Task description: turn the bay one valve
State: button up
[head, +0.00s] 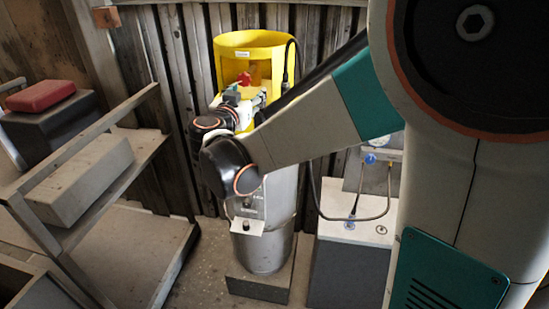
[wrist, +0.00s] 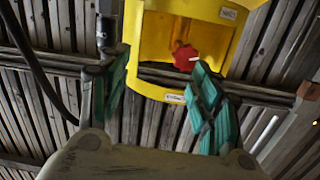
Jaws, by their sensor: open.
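A red valve knob (head: 243,79) sits inside the opening of a yellow housing (head: 262,46) on top of a grey cylinder. In the wrist view the red knob (wrist: 185,57) shows in the opening of the yellow housing (wrist: 150,40), on a small orange-brown mount. My gripper (head: 246,96) is in front of the opening, with my arm reaching in from the right. In the wrist view my gripper (wrist: 160,70) is open and empty, its teal fingers apart. The knob appears between them, nearer the right finger, and beyond the fingertips. I cannot read the housing labels.
A dark cable (head: 290,62) runs down the housing's right side. A blue knob (head: 370,159) with hoses is on a grey panel at the right. Shelving (head: 95,165) with a red case (head: 40,95) stands at the left. A corrugated wall (head: 180,60) is close behind.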

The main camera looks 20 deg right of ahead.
jog(key=s+d+f+n+g+y+b, duration=0.1)
jog(key=s+f+g+y+b, duration=0.1)
jog(key=s+f, duration=0.4)
jog(key=s+d+f+n+g+y+b, duration=0.2)
jog(key=s+f+b, duration=0.2)
jog(key=s, duration=0.6)
jog(key=shift+s+f+n+g, duration=0.15)
jog(key=shift+f+n+g, duration=0.15)
jog(key=shift+f, duration=0.6)
